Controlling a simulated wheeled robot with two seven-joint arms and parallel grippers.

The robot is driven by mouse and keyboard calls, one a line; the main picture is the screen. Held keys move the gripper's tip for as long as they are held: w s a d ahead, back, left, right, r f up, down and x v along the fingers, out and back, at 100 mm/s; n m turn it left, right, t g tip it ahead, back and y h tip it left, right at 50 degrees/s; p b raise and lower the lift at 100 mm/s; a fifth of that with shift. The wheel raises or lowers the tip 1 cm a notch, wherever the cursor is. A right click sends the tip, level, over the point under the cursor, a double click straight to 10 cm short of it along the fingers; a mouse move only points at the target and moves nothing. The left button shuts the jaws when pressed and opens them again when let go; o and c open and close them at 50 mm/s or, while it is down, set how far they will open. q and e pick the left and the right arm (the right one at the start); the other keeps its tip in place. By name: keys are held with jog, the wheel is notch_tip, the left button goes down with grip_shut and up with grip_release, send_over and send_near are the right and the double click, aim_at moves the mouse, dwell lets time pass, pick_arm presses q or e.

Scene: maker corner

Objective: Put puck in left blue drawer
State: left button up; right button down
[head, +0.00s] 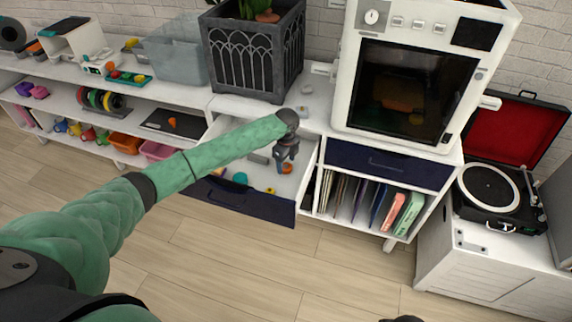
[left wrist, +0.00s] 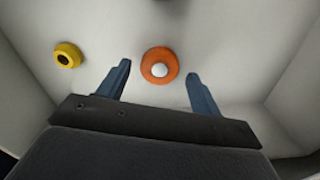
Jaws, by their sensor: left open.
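The left blue drawer (head: 240,199) is pulled open, with a dark blue front and white inside. My left gripper (head: 284,168) points down into it, open, with its fingers apart. An orange round piece with a white centre, which looks like the puck (left wrist: 160,66), lies on the drawer floor; it also shows in the head view (head: 287,169) beside the fingers. In the left wrist view it sits between and beyond the fingertips (left wrist: 160,88), apart from both. My right gripper is not seen.
A yellow ring (left wrist: 68,55) and a teal piece (head: 240,178) also lie in the drawer. The right blue drawer (head: 388,166) is shut. A planter (head: 252,55) and a white oven-like machine (head: 420,70) stand on the cabinet top. A record player (head: 490,185) is at right.

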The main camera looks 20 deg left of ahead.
aim_at(286, 166)
pick_arm(q)
notch_tip(286, 166, up, 3)
jog(key=shift+r, duration=0.1)
notch_tip(286, 166, up, 8)
jog(key=b, duration=0.1)
jog(key=shift+f, duration=0.25)
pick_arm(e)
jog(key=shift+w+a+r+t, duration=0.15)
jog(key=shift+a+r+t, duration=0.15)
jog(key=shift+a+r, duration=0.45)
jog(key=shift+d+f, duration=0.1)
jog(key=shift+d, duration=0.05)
